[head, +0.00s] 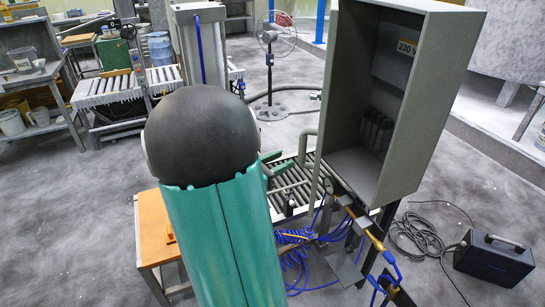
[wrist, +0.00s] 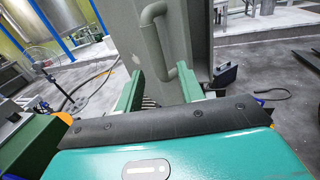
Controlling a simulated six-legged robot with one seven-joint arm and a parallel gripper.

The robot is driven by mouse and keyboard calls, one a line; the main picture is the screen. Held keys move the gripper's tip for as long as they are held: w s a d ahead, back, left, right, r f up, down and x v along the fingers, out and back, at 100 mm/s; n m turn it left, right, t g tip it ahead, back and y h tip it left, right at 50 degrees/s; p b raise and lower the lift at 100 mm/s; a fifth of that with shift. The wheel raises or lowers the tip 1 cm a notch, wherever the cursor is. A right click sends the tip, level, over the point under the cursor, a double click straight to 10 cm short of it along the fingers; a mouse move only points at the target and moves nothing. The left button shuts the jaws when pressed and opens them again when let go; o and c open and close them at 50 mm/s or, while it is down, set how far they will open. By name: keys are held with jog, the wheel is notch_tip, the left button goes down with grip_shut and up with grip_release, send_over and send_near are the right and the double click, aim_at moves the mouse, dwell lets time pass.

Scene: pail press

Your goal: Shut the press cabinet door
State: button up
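The grey press cabinet (head: 455,75) stands open at the right of the head view, with its dark inside and a "230 V" label showing. Its door (head: 343,75) seems to be the panel swung out at the cabinet's left side. The pale green door handle (head: 308,145) sticks out to the left of this panel. In the wrist view the curved handle (wrist: 153,38) stands on the grey door face (wrist: 122,35) straight ahead. My gripper (wrist: 160,88) is open, its green fingers spread below the handle's lower end. I cannot tell whether they touch it. My arm hides part of the gripper in the head view.
A roller conveyor (head: 293,187) lies below the door. Blue hoses (head: 295,262) hang under the cabinet. A black box (head: 493,260) with a cable lies on the floor at right. An orange-topped table (head: 152,228) stands left of my arm. A fan (head: 270,75) stands behind.

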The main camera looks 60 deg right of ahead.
aim_at(300, 150)
jog(key=shift+w+d, duration=0.25)
jog(key=x, duration=0.8)
jog(key=shift+c, duration=0.2)
jog(key=c, duration=0.8)
